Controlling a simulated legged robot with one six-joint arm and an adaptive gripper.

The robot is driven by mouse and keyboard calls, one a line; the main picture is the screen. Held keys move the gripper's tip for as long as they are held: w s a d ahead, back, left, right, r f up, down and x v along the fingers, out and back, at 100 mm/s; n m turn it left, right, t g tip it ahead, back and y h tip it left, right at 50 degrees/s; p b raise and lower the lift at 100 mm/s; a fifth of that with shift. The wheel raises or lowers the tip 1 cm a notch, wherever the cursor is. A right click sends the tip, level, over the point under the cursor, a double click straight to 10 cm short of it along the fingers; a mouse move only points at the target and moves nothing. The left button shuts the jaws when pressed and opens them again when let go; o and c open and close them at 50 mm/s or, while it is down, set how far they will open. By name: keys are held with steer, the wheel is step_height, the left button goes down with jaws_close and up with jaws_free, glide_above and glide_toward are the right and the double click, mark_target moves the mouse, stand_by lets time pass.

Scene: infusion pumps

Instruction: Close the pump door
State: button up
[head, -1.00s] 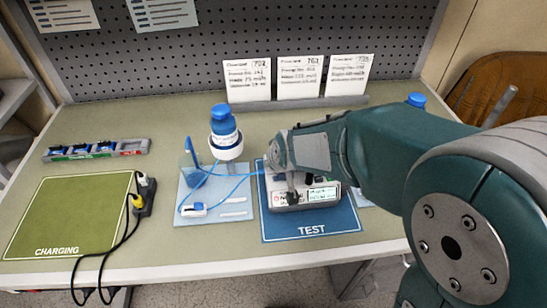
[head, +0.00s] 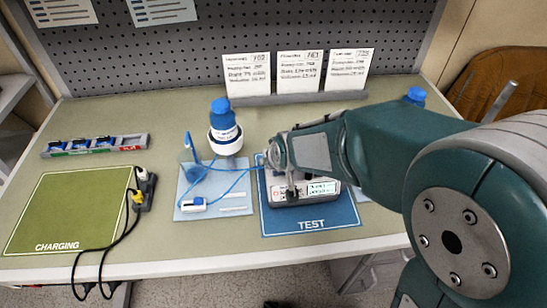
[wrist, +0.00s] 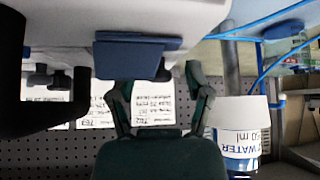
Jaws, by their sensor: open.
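The pump (head: 305,190), a white and grey box with a lit screen, sits on the blue TEST mat (head: 312,226). My arm covers its upper left part. In the head view my gripper (head: 290,188) is at the pump's left front, with its fingertips partly hidden. In the wrist view the pump's pale body (wrist: 160,18) fills the top, with a dark blue block (wrist: 138,57) sticking out from it. My gripper (wrist: 160,95) is open there, its fingers apart below and around the block. I cannot tell whether they touch it. The door's position is not clear.
A blue-capped water bottle (head: 222,125) stands left of the pump, with blue tubing (head: 232,181) running to the pump. A green CHARGING mat (head: 65,213) and black cables (head: 118,240) are at left. Three cards (head: 297,75) stand behind.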

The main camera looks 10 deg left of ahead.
steer(key=shift+r, duration=0.1)
steer(key=v, duration=1.1)
steer(key=shift+s+r, duration=0.25)
steer(key=shift+r, duration=0.05)
steer(key=s+d+r+m+h, duration=0.1)
steer(key=s+d+m, duration=0.1)
steer(key=s+d, duration=0.5)
steer(key=s+d+r+m+g+h, duration=0.1)
steer(key=s+d+r+m+h, duration=0.1)
steer(key=s+d, duration=0.5)
steer(key=d+m, duration=0.1)
steer(key=d, duration=0.4)
steer(key=shift+m+h, duration=0.3)
steer(key=shift+w+r, duration=0.1)
stand_by(0.4)
